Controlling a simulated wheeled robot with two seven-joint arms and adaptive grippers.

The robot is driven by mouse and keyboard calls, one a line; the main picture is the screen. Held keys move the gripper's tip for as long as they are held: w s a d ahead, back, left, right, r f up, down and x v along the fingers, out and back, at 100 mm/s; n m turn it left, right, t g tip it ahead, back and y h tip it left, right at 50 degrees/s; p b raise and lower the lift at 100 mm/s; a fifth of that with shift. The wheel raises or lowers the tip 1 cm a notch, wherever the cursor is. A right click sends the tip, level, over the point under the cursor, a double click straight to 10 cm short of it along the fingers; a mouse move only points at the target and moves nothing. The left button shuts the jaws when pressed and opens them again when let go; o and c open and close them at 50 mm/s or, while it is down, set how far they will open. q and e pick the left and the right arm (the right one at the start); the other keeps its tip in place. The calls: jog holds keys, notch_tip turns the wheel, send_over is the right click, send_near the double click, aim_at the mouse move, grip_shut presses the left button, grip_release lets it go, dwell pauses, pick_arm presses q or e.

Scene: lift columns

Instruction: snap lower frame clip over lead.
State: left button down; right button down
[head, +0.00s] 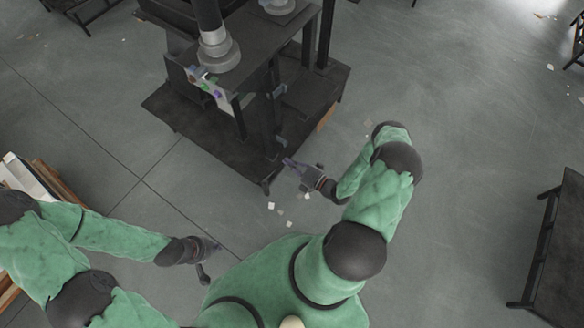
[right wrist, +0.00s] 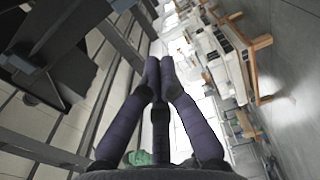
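I cannot make out the lower frame clip or the lead in either view. The dark machine frame (head: 195,135) stands at upper centre in the head view. A pale panel (head: 222,101) with small coloured parts sits on its left side, too small to read. My right gripper (head: 288,162) is beside the frame's lower front corner. In the right wrist view its purple fingers (right wrist: 160,66) meet at the tips with nothing visible between them. My left gripper (head: 215,247) hangs over open floor, away from the frame; its finger gap is too small to judge.
Grey cylinders (head: 217,50) rise from the machine's top. Small pale scraps (head: 281,211) lie on the floor near my right gripper. A dark table (head: 560,250) stands at far right. Wooden-edged benches show at the left edge.

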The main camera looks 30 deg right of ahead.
aim_at(287, 145)
jog(key=d+x, duration=0.1)
jog(key=x, duration=0.5)
jog(key=shift+w, duration=0.4)
jog(key=shift+w+d, duration=0.1)
jog(key=shift+w+d, duration=0.35)
jog(key=shift+d, duration=0.5)
jog(key=shift+w+d, duration=0.3)
jog(key=shift+d, duration=0.55)
jog(key=shift+w+d, duration=0.35)
jog(key=shift+d, duration=0.5)
jog(key=shift+s, duration=0.1)
jog(key=shift+v, duration=2.15)
jog(key=shift+d, duration=0.25)
jog(key=shift+w+d, duration=0.25)
jog(key=shift+d, duration=0.25)
jog(key=shift+w+d, duration=0.25)
jog(key=shift+d, duration=0.25)
